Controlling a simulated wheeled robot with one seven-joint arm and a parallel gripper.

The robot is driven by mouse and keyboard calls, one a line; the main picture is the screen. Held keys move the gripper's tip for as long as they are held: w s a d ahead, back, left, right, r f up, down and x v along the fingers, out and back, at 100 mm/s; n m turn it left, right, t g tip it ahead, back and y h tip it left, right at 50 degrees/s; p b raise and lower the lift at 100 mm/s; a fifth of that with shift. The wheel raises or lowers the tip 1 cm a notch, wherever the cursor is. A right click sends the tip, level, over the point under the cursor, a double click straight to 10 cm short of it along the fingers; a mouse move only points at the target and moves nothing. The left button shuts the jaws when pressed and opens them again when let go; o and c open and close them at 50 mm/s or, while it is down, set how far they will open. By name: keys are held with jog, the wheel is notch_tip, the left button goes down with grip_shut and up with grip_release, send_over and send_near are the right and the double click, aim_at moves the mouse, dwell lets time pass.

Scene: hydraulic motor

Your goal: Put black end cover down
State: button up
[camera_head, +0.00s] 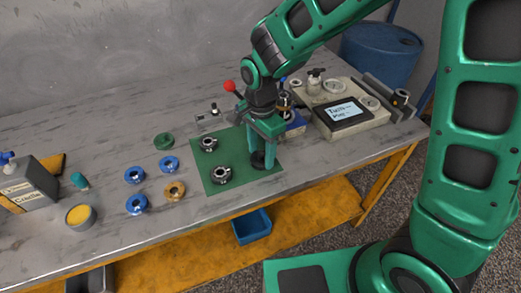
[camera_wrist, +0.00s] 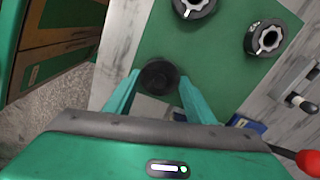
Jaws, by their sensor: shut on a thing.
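The black end cover (camera_head: 259,160) is a dark round piece between the fingers of my gripper (camera_head: 264,163). In the wrist view the cover (camera_wrist: 159,77) shows as a black disc between the two green fingertips of my gripper (camera_wrist: 158,88), which are shut on it. It is over the right part of the green mat (camera_head: 238,182), near the mat's front right edge. I cannot tell whether the cover touches the mat.
Two dark toothed rings (camera_head: 221,175) (camera_head: 208,144) lie on the mat, left of my gripper. Blue rings (camera_head: 136,204), a bronze ring (camera_head: 175,191) and a green disc (camera_head: 164,141) lie farther left on the table (camera_head: 60,150). A beige device (camera_head: 341,112) stands at right.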

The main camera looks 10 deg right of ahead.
aim_at(261, 154)
jog(key=o, duration=1.3)
jog(key=shift+f, duration=0.1)
notch_tip(261, 154, up, 12)
jog(key=shift+r, duration=0.15)
